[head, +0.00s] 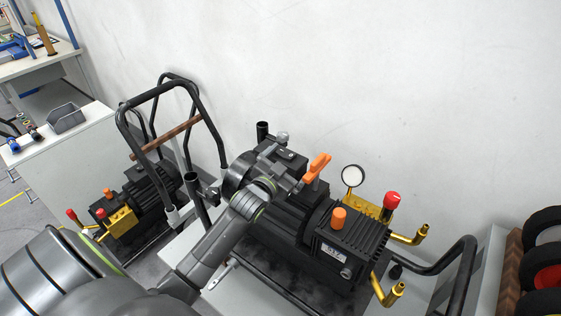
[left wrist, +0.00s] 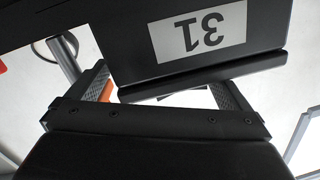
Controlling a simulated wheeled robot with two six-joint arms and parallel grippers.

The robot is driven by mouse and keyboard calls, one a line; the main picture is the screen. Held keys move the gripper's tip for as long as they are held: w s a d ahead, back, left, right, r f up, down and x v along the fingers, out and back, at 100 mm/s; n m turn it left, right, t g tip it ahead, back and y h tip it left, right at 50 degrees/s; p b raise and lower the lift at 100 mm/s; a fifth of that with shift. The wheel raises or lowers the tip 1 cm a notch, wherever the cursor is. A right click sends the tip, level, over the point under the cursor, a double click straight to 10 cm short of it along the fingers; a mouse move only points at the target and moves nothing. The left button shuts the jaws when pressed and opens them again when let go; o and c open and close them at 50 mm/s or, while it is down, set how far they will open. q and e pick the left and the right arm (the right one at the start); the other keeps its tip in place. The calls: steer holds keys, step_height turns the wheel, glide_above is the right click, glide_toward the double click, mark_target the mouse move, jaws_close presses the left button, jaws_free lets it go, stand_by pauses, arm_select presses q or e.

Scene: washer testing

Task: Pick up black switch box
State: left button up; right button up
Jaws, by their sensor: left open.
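The black switch box (head: 287,152) appears to be the small dark box at the back of the black motor unit, partly hidden by my gripper in the head view. In the left wrist view a black box (left wrist: 264,35) with a white label reading 31, upside down, fills the upper part. My left gripper (head: 286,168) is open beside the box in the head view. In the left wrist view its two fingers (left wrist: 165,92) stand apart, with the box's lower edge near the gap between them. Contact cannot be told. My right gripper is not in view.
The black machine carries an orange handle (head: 317,167), an orange cap (head: 339,218), a pressure gauge (head: 352,177), a red knob (head: 392,200) and brass pipes. A second similar machine with a tubular frame (head: 124,128) stands at left. A white wall is behind.

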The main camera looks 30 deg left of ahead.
arm_select(q)
steer(key=c, duration=1)
steer(key=shift+r, duration=0.1)
steer(key=shift+c, duration=0.2)
